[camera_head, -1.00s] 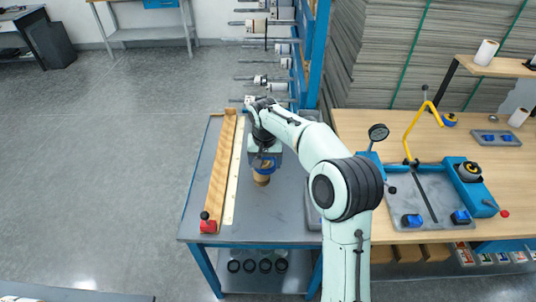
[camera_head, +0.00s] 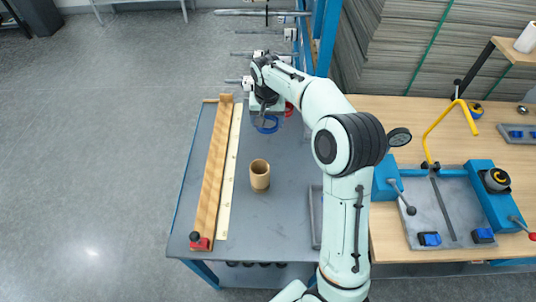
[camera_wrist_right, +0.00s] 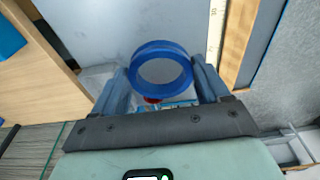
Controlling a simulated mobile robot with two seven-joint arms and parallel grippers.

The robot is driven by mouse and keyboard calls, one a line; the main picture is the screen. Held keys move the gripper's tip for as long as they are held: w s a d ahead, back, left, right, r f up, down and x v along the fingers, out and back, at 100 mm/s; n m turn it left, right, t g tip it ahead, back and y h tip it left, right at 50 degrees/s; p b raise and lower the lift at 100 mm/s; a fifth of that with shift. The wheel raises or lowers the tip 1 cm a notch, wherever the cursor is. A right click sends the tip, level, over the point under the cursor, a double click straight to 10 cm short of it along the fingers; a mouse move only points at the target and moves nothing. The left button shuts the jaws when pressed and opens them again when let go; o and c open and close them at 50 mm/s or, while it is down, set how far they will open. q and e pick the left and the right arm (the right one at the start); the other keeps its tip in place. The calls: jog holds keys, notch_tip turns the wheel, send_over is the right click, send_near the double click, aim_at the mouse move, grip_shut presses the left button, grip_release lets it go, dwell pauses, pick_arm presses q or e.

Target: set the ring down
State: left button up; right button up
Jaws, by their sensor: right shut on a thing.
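The blue ring (camera_head: 267,130) is at my right gripper (camera_head: 266,115), toward the far end of the grey table (camera_head: 285,205). In the right wrist view the ring (camera_wrist_right: 160,47) sits between the two fingers of my right gripper (camera_wrist_right: 160,70), which is shut on it. Grey surface shows around it; whether the ring touches the table I cannot tell. A brown cardboard core (camera_head: 260,177) stands upright on the table, apart from the ring and nearer the front. My left gripper is not in view.
A wooden rail (camera_head: 213,170) with a red stop block (camera_head: 200,242) and a pale ruler strip (camera_head: 231,165) run along the table's left side. A red thing (camera_head: 289,109) lies right of my gripper. A cutting fixture (camera_head: 450,205) stands on the wooden bench.

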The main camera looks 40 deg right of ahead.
notch_tip(320, 180, down, 15)
jog(key=shift+s+r+b, duration=0.1)
jog(key=shift+r+b, duration=0.1)
jog(key=shift+b, duration=0.35)
jog(key=shift+f, duration=2.65)
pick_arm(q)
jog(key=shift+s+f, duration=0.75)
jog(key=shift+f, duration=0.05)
